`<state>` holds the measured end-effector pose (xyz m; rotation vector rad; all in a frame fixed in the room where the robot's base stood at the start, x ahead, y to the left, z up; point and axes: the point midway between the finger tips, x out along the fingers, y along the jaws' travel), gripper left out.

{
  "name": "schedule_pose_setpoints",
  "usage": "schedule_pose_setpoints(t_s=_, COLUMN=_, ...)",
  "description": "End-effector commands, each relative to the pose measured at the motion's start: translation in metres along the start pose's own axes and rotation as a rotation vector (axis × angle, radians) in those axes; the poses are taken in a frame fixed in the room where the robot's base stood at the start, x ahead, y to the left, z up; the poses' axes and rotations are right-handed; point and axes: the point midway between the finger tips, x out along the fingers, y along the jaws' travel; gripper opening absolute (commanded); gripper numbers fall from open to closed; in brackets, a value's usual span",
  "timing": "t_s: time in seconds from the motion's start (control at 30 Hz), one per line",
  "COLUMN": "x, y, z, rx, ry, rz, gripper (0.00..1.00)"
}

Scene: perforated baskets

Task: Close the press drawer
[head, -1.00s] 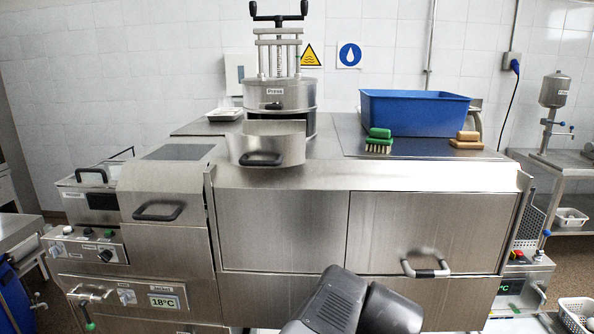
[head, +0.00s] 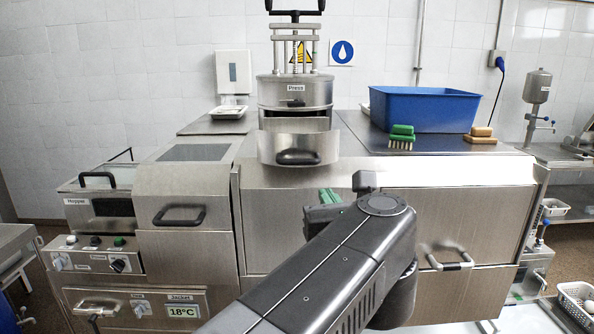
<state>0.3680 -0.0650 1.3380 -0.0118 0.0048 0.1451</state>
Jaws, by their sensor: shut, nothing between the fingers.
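The press (head: 295,92) is a round steel body with a column and black top handle, standing on the steel counter. Its drawer (head: 272,151), a curved steel front with a black handle (head: 298,157), is pulled out toward me, leaving a dark gap under the press body. My arm reaches up from the bottom of the head view. My gripper (head: 330,196), with green fingers, is shut and empty. In the picture it sits just below and right of the drawer, apart from it. The arm partly hides the gripper.
A blue bin (head: 425,110), a green brush (head: 402,134) and a tan brush (head: 480,135) stand on the counter right of the press. A white tray (head: 228,112) lies to the left. A cabinet handle (head: 446,260) juts out at lower right.

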Motion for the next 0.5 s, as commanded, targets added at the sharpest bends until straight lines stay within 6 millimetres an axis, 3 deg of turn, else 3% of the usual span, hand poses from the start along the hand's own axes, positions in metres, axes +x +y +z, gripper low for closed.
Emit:
schedule_pose_setpoints(t_s=0.27, x=0.017, y=0.000, z=0.003, rx=0.015, ry=-0.007, rz=0.002, gripper=0.00)
schedule_pose_setpoints(t_s=0.5, x=0.049, y=0.001, z=0.002, rx=0.015, ry=-0.004, rz=0.004, gripper=0.00)
